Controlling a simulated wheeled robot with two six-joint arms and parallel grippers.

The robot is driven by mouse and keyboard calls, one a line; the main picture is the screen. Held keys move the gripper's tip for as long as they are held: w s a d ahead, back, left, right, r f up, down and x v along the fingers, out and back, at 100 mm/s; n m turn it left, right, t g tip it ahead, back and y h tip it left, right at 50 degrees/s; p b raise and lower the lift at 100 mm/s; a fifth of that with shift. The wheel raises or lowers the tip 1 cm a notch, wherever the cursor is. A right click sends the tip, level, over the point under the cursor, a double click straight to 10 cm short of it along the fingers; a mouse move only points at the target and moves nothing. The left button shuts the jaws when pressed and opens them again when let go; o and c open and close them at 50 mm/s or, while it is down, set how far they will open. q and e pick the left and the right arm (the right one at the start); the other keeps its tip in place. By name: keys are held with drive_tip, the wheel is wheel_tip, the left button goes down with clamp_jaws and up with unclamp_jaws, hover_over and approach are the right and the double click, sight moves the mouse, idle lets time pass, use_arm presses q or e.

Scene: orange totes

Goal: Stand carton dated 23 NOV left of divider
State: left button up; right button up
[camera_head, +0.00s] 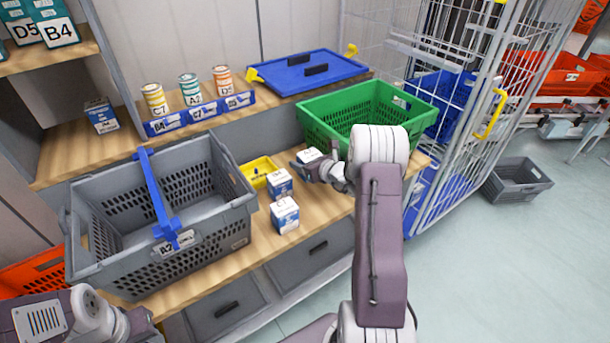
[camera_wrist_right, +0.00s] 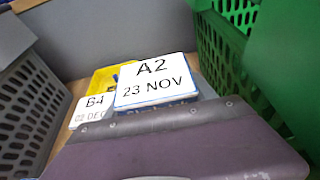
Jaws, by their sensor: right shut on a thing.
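The carton dated 23 NOV (camera_wrist_right: 158,80), marked A2, shows its white top in the right wrist view. My right gripper (camera_head: 312,166) is shut on this carton (camera_head: 309,155), in front of the green crate. The gripper's fingertips are partly hidden. The grey basket (camera_head: 185,262) stands at left on the bench, with a blue divider (camera_head: 158,200) across it. Its floor looks empty on both sides of the divider, as far as I see. My left arm shows at the lower left, but its gripper is out of frame.
Two white-and-blue cartons (camera_head: 280,183) (camera_head: 285,215) stand on the bench right of the basket. One marked B4, 02 DEC (camera_wrist_right: 92,110) shows in the wrist view. A yellow bin (camera_head: 259,171) is behind them. The green crate (camera_head: 330,140) stands at right; cans (camera_head: 190,90) line the shelf.

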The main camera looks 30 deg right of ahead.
drive_tip(key=shift+f+b, duration=0.55)
drive_tip(key=shift+f, duration=2.2)
drive_tip(key=o, duration=1.7)
